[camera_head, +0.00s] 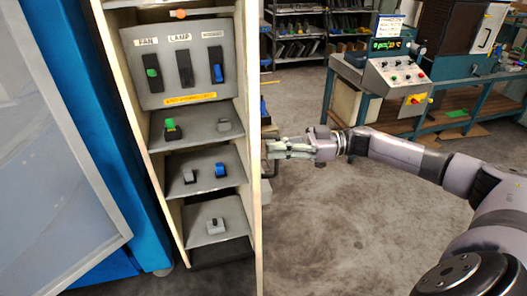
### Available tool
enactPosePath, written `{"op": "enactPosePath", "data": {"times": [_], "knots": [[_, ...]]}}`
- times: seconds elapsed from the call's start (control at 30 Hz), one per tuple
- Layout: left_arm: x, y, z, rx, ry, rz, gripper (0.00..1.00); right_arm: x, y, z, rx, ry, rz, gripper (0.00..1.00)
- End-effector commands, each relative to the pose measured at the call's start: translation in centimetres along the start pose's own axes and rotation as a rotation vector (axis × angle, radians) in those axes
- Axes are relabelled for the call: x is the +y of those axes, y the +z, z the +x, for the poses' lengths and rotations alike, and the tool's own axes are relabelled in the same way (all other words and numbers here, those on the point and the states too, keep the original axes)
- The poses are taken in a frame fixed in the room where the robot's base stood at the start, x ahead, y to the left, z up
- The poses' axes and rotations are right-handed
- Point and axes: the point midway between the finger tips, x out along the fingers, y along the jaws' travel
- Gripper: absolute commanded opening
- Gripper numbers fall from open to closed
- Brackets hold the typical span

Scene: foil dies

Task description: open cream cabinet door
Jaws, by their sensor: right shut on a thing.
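The cream cabinet (122,60) stands left of the middle, with its inside exposed. Its cream door (255,190) is swung open and shows nearly edge-on along the cabinet's right side. My right gripper (271,149) reaches in from the right to the door's outer face and is shut at about mid-height. The handle in its jaws is too small and covered to make out. Inside are a switch panel (158,95) labelled FAN, LAMP and a third unreadable word, and grey shelves (205,127) with small switches. My left gripper is not in view.
A blue cabinet with a pale panel (50,150) stands close on the left. A teal workbench (335,75) with a control box (400,72) stands at the back right. Shelving (297,12) stands behind. The concrete floor (330,230) right of the door is clear.

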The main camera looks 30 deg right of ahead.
Motion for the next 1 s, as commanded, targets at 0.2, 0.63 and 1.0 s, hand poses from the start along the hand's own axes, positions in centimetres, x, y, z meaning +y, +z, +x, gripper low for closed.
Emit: {"op": "enactPosePath", "data": {"times": [0.2,0.63,1.0], "knots": [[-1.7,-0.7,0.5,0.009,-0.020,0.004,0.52,0.4,0.4,-2.4,-0.006,-0.002,0.006,0.00],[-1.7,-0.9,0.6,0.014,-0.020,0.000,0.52,0.7,0.3,-3.4,-0.004,-0.001,0.006,0.00],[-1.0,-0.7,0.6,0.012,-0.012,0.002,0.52,0.7,0.2,-3.4,-0.003,-0.001,0.004,0.22]]}}
